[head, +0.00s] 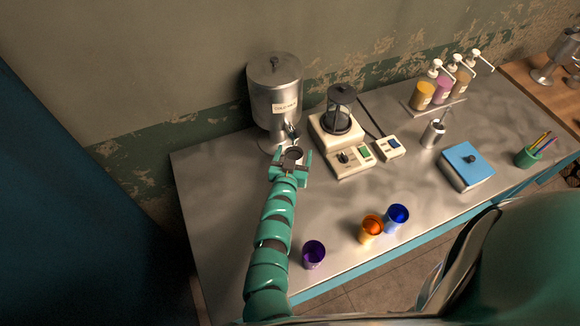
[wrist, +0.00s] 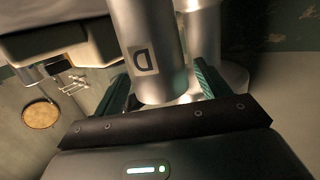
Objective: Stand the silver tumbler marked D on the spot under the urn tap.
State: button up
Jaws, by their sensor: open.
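The silver tumbler marked D (wrist: 146,55) shows its label in the wrist view, between the two fingers of my gripper (wrist: 160,88). In the head view the tumbler (head: 293,153) shows its dark round mouth close to the urn tap (head: 291,132). My gripper (head: 290,160) is open, with one finger on each side of the tumbler. The steel urn (head: 274,92) stands at the back left of the counter. The spot under the tap is hidden by the tumbler and gripper, so I cannot tell whether the tumbler stands exactly on it.
A cream appliance (head: 340,142) stands close to the right of my gripper. Purple (head: 314,255), orange (head: 371,229) and blue (head: 396,218) cups stand near the front edge. A blue box (head: 466,166) and pump bottles (head: 442,88) are farther right. The counter's middle (head: 335,205) is clear.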

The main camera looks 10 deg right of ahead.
jog(key=p+v, duration=0.3)
jog(key=v, duration=0.9)
dwell(0.4)
